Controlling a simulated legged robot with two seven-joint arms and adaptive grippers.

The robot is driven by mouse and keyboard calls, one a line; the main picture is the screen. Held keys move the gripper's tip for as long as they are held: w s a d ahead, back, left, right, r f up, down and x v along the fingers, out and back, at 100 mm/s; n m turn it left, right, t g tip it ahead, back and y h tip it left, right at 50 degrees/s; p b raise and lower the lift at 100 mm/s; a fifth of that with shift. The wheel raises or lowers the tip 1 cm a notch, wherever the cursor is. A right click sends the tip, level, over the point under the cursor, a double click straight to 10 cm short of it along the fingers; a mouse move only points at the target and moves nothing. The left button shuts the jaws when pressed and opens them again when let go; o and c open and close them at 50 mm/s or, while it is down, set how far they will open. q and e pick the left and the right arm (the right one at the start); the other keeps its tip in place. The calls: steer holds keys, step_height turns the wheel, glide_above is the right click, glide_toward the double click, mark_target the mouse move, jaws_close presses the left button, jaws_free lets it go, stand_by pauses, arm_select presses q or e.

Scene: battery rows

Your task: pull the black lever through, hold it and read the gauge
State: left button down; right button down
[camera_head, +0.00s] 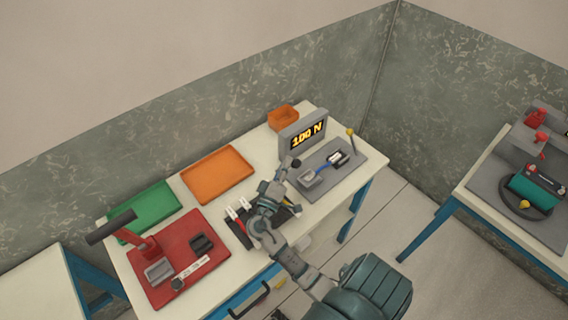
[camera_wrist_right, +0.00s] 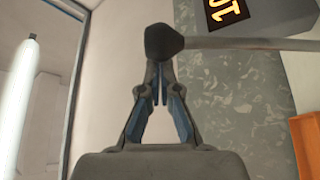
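The black lever shows as a black knob (camera_head: 296,163) beside the gauge board. In the right wrist view the knob (camera_wrist_right: 163,42) sits on a grey rod running off to the right. My right gripper (camera_head: 283,172) is at the knob. In the right wrist view its fingers (camera_wrist_right: 160,78) converge to a narrow gap, and the knob covers the very tips. They look shut against the knob, not spread around it; contact is hard to tell. The gauge (camera_head: 303,137) has a lit display that looks like 100 N, its last digit unclear. My left gripper is out of view.
The grey board (camera_head: 362,163) carries a yellow-knobbed lever (camera_head: 351,132). On the table are a red fixture (camera_head: 213,237) with a black-handled lever (camera_head: 110,227), a green tray (camera_head: 170,194), an orange tray (camera_head: 245,158) and an orange bin (camera_head: 283,117). Another table stands right.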

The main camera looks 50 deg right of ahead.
steer(key=shift+s+d+f, duration=0.1)
steer(key=shift+s+f, duration=0.1)
steer(key=shift+f, duration=0.2)
steer(key=v, duration=1.2)
steer(key=shift+w+r, duration=0.15)
steer(key=shift+r, duration=0.2)
